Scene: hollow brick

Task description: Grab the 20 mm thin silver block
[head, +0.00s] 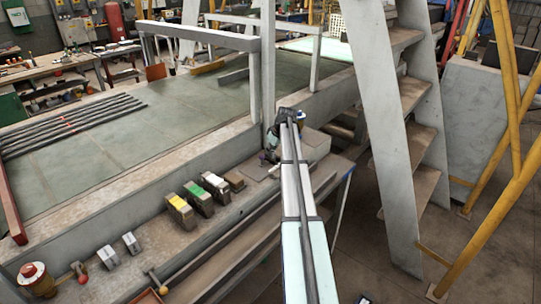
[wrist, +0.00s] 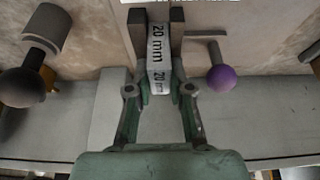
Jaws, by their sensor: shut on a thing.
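A thin silver block (wrist: 158,62) marked "20 mm" stands between the two fingers of my gripper (wrist: 157,38) in the wrist view. The fingers are shut on its sides. In the head view my gripper (head: 271,157) is at the far end of my arm, by the ledge near a white post. There the block is too small or hidden to make out. Whether the block touches the surface under it I cannot tell.
A purple ball knob (wrist: 221,78) is close right of the fingers, a dark ball knob (wrist: 24,87) farther left. On the ledge are yellow (head: 180,211), green (head: 198,198) and white (head: 216,187) marked blocks. A ladder (head: 390,130) stands right of my arm.

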